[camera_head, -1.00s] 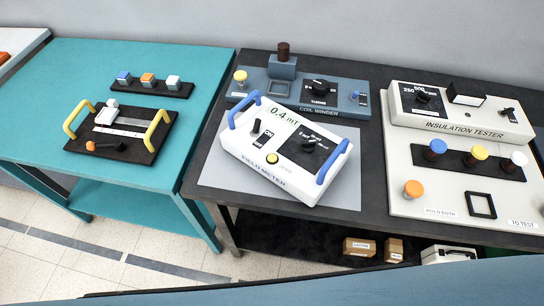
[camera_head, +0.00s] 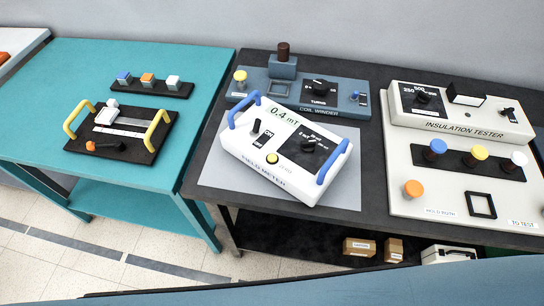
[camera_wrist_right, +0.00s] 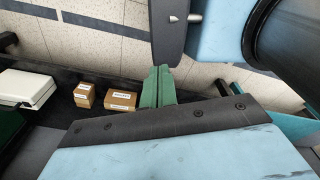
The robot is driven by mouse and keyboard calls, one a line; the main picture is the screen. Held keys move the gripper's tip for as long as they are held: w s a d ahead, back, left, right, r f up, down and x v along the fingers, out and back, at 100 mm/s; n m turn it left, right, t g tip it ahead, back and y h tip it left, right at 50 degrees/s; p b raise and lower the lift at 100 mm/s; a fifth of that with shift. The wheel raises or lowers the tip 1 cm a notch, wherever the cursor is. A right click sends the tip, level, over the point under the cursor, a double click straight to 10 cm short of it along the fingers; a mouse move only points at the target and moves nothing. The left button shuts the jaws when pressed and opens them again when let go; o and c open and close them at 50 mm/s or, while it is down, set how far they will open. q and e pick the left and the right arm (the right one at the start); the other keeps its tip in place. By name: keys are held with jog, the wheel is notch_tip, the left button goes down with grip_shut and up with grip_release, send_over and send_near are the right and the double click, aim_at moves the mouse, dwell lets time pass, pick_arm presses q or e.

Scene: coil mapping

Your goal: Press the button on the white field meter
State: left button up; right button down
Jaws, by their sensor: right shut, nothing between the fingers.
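The white field meter (camera_head: 245,152) sits askew on a grey mat on the dark table in the head view. It has two blue handles, a display reading 0.4 mT, a black toggle, a black dial panel and a round yellow button (camera_head: 272,158) on its front part. Neither gripper shows in the head view. In the right wrist view, my right gripper (camera_wrist_right: 157,87) shows as two green fingers shut together with nothing between them, away from the meter, which is not in that view. My left gripper is not in view.
A blue-grey coil winder (camera_head: 340,103) stands behind the meter, and a white insulation tester (camera_head: 462,125) to its right. A teal table (camera_head: 60,75) at left holds a black fixture with yellow handles. Small cardboard boxes (camera_wrist_right: 120,101) lie on the lower shelf.

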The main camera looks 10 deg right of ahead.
dwell(0.3)
jog(key=w+a+r+t+p, duration=0.15)
jog(key=w+r+p, duration=0.25)
jog(key=w+r, duration=0.55)
jog(key=w+a+r+p, duration=0.2)
jog(key=w+r+p, duration=0.2)
jog(key=r, duration=1.1)
jog(key=w+a+r+t+p, duration=0.1)
jog(key=w+r+p, duration=0.3)
jog(key=w+r, duration=0.55)
jog(key=w+a+r+m+y, duration=0.1)
jog(key=a+r, duration=0.1)
jog(key=r, duration=0.1)
jog(key=w+a+r+m+t+p, duration=0.1)
jog(key=w+a+r, duration=0.1)
jog(key=r, duration=0.1)
jog(key=w+a+r+m+y, duration=0.1)
jog(key=a+r, duration=0.1)
jog(key=r, duration=0.1)
jog(key=shift+w+y, duration=0.3)
jog(key=w+a+r+m+y+p, duration=0.3)
jog(key=w+a+r+m+y, duration=0.2)
jog(key=w+a+r+m, duration=0.4)
jog(key=w+r+m, duration=0.1)
jog(key=w+m, duration=0.2)
jog(key=m, duration=0.3)
jog(key=shift+w+r+t+p, duration=0.15)
jog(key=shift+r+t+p, duration=0.1)
jog(key=shift+t+p, duration=0.1)
